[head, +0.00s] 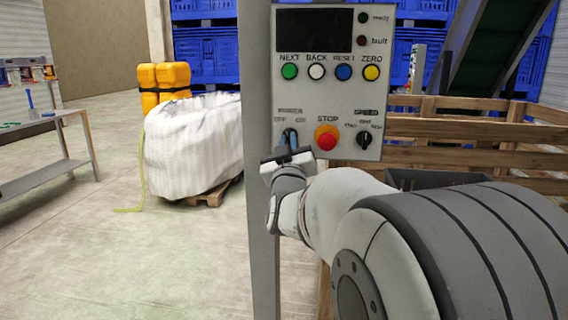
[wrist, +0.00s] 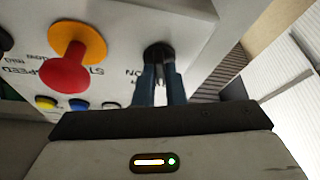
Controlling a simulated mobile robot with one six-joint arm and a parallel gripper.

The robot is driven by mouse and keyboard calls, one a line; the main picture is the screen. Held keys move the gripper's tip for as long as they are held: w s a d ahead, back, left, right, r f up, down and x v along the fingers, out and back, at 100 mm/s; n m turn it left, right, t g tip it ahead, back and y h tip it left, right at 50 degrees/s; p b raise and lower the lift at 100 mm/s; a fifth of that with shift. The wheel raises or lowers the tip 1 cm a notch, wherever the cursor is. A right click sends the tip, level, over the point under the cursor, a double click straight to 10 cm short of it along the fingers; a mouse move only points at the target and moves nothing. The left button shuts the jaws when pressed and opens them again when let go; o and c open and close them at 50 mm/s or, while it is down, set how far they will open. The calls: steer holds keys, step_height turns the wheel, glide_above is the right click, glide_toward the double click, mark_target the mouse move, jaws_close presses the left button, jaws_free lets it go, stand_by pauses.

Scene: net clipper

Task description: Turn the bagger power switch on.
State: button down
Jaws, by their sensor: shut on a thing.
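The power switch (wrist: 158,51) is a black rotary knob at the lower left of the grey control panel (head: 345,98). My gripper (head: 290,140) is at the panel face. In the wrist view its two blue-grey fingers (wrist: 160,82) are closed around the knob, one on each side. An "ON" label shows beside the knob in the wrist view, which sees the panel upside down. The fingers hide much of the knob, so I cannot tell exactly which way it points.
The red STOP button (head: 326,138) on its yellow collar is just right of my gripper. The black speed knob (head: 364,139) is farther right. Coloured buttons and a dark display (head: 314,30) are above. A grey post (head: 260,230) runs down the panel's left side.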

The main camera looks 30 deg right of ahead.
steer(key=m+g+h+b, duration=0.1)
steer(key=m+g+h, duration=0.1)
steer(key=m, duration=0.4)
steer(key=m+g+h+b, duration=0.2)
steer(key=m, duration=0.4)
steer(key=m+g+h+b, duration=0.2)
steer(key=m, duration=0.4)
steer(key=shift+w+a, duration=0.3)
steer(key=shift+a, duration=0.1)
steer(key=shift+g, duration=0.3)
steer(key=c, duration=1.5)
jaws_free()
steer(key=shift+m, duration=0.3)
steer(key=p+v, duration=0.1)
steer(key=v, duration=0.6)
steer(key=shift+s+a+f, duration=0.2)
steer(key=shift+a, duration=0.1)
